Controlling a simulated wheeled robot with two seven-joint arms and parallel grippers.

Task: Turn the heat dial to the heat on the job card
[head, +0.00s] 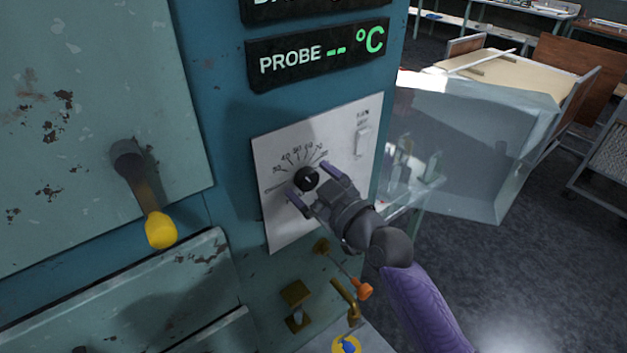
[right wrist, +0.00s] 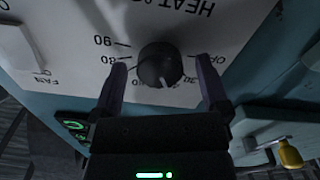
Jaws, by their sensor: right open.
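The black heat dial (head: 307,180) sits on a white scale plate (head: 277,222) on the blue cabinet front. It also shows in the right wrist view (right wrist: 160,64), where its white pointer mark points down in the picture, past the 30 towards numbers hidden by my gripper. I cannot tell its exact setting. My right gripper (head: 314,185) is open, one finger on each side of the dial. In the right wrist view its fingers (right wrist: 161,80) show gaps to the knob. The job card is not in view. My left gripper is not in view.
The probe display (head: 320,55) shows dashes and °C. A fan switch (head: 363,141) is on the plate's upper right. A yellow-ended lever (head: 160,228) stands out at left. An orange-handled valve (head: 362,290) and brass fittings (head: 296,300) lie below. A glass-like box (head: 470,150) stands right.

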